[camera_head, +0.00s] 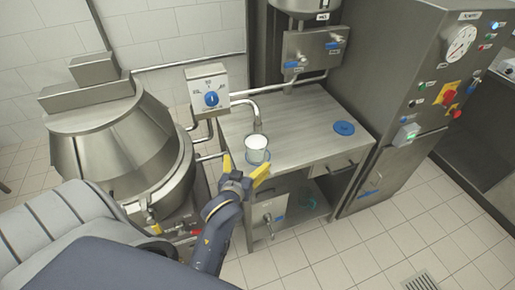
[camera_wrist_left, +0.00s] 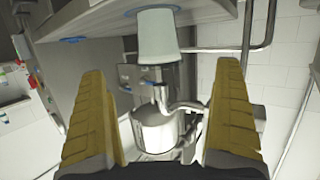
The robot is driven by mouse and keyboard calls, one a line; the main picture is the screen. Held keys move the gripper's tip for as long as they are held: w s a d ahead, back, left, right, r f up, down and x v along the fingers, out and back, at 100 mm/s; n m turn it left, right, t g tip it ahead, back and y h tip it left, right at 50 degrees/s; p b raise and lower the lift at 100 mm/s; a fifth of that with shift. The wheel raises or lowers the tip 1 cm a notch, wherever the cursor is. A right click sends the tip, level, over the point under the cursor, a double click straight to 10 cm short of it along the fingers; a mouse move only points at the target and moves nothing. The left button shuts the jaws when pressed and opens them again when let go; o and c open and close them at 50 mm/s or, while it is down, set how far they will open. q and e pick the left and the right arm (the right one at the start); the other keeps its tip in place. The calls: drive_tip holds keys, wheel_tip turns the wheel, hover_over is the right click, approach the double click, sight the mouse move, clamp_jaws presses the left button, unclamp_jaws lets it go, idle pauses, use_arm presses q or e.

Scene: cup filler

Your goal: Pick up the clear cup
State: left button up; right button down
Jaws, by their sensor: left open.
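The clear cup (camera_head: 256,147) looks whitish and stands upright at the front left corner of the steel table (camera_head: 300,125), on a blue disc (camera_head: 259,159). It also shows in the left wrist view (camera_wrist_left: 156,36), at the top middle, beyond the fingertips. My left gripper (camera_head: 244,171) is open, with its yellow fingers spread just in front of the cup. The cup is not between the fingers; a gap remains. In the left wrist view the left gripper (camera_wrist_left: 162,70) is empty. My right gripper is in neither view.
A bent metal pipe (camera_head: 252,106) stands close behind the cup, by a control box with a blue knob (camera_head: 210,92). A blue lid-like disc (camera_head: 344,128) lies at the table's right. A large steel kettle (camera_head: 125,145) stands left. The table's middle is clear.

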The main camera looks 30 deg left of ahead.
sight(256, 146)
use_arm(q)
drive_tip(key=shift+x, duration=6.3)
drive_tip(key=shift+d, duration=0.2)
drive_tip(key=shift+c, duration=0.6)
drive_tip(key=c, duration=1.5)
drive_tip(key=shift+w, duration=0.1)
drive_tip(key=shift+c, duration=0.4)
drive_tip(key=shift+r, duration=0.15)
